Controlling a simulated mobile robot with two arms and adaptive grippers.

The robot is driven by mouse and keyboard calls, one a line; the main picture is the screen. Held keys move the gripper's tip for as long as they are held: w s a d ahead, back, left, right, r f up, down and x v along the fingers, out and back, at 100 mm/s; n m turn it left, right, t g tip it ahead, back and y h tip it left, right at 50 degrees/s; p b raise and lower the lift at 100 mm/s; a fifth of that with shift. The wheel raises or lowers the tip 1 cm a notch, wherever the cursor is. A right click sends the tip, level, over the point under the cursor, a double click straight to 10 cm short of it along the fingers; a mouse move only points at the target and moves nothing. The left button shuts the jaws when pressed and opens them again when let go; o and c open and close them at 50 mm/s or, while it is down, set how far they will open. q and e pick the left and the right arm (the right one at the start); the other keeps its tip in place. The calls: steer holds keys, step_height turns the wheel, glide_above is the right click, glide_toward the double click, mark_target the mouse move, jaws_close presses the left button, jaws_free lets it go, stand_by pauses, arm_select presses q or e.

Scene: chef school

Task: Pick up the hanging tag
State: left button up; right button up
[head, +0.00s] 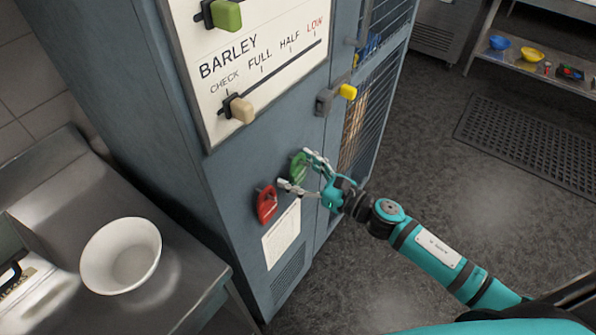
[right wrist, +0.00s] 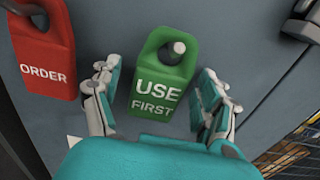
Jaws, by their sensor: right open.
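A green hanging tag (head: 299,167) hangs on the side of the grey-blue cabinet. In the right wrist view the green tag (right wrist: 160,85) reads "USE FIRST" and hangs by its hole on a peg (right wrist: 178,48). A red tag (head: 266,204) hangs to its left; in the right wrist view the red tag (right wrist: 44,55) reads "ORDER". My right gripper (head: 304,172) is open at the green tag. In the right wrist view its fingers (right wrist: 158,98) stand on either side of the green tag, with visible gaps. My left gripper is not in view.
A white sheet (head: 281,235) is on the cabinet below the tags. Above is a "BARLEY" board (head: 262,68) with sliders. A yellow-tipped latch (head: 346,92) is near the mesh door. A white bowl (head: 121,256) stands on the metal counter (head: 190,285) at left.

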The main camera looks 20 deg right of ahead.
steer(key=shift+c, duration=0.3)
steer(key=c, duration=1)
steer(key=shift+r, duration=0.1)
